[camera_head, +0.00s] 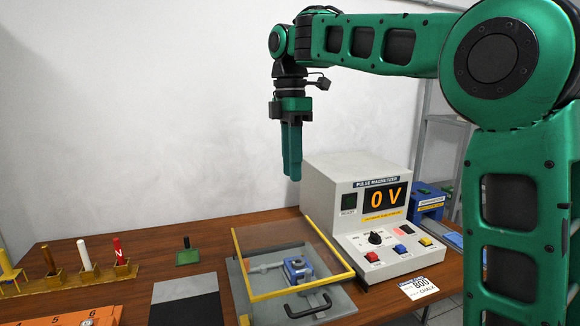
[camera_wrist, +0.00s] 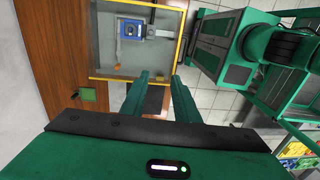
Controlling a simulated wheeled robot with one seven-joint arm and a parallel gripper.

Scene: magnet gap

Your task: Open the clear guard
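The clear guard (camera_head: 342,258) is a see-through panel with a yellow frame, lying over a grey fixture (camera_head: 240,285) on the bench. In the wrist view its yellow frame (camera_wrist: 130,79) fills the upper middle. A blue part (camera_head: 298,270) sits beneath the panel. A black bar handle (camera_head: 308,306) is at the fixture's front edge; I cannot tell whether it joins the guard. My gripper (camera_head: 292,178) points down in the air, above and behind the guard, touching nothing. In the wrist view its two fingers (camera_wrist: 166,76) stand apart with nothing between them.
The pulse magnetizer (camera_head: 330,200), reading 0 V, stands right of the guard. Left are a small green block (camera_head: 187,256) with a black peg, a dark mat (camera_head: 187,302) and a rack (camera_head: 60,286) of coloured rods. A blue box (camera_head: 428,202) stands behind right.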

